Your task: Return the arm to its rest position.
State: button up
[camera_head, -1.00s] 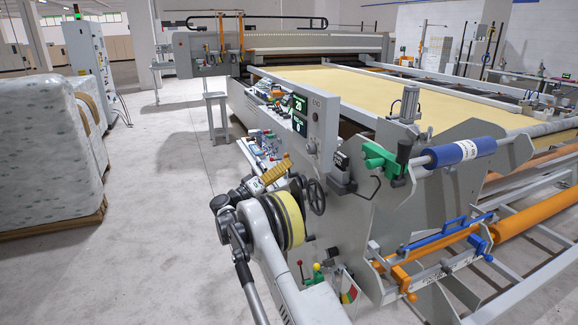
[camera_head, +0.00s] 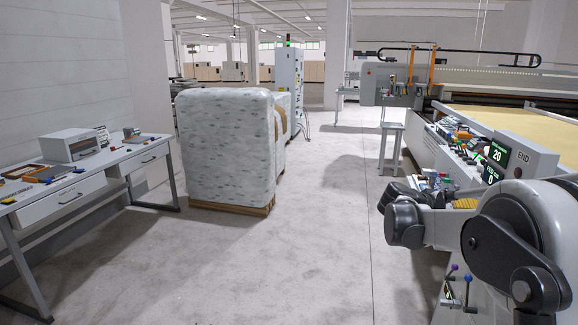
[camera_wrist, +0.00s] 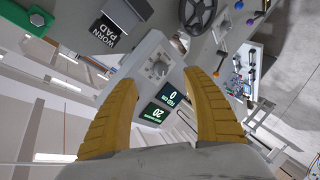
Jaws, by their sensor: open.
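My gripper shows in the wrist view (camera_wrist: 160,112) with its two yellow ridged fingers spread apart and nothing between them. Beyond the fingers is the machine's control panel with a knob and green displays (camera_wrist: 167,100). In the head view my arm (camera_head: 500,235) is folded at the right, in front of the quilting machine. The gripper itself is mostly hidden behind the arm there; only a bit of yellow (camera_head: 464,203) shows.
The quilting machine's control box (camera_head: 510,155) stands close behind my arm. A wrapped stack (camera_head: 225,150) on a pallet stands mid-left. A workbench (camera_head: 95,170) with drawers runs along the left wall. The floor (camera_head: 290,265) between is clear.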

jog(key=s+a+f+n+t+y, duration=0.1)
jog(key=s+a+y, duration=0.3)
jog(key=s+a, duration=0.5)
jog(key=s+a+f+n+t+y, duration=0.1)
jog(key=s+a+f+y, duration=0.3)
jog(key=s+a, duration=0.6)
jog(key=s+a+f+n+t+y, duration=0.1)
jog(key=s+a+f+n+y, duration=0.1)
jog(key=s+a+y, duration=0.4)
jog(key=s+a+f, duration=0.1)
jog(key=s+a, duration=0.3)
jog(key=s, duration=0.3)
jog(key=shift+s+a+f+n+t, duration=0.2)
jog(key=shift+s+n+t, duration=0.1)
jog(key=shift+t, duration=0.1)
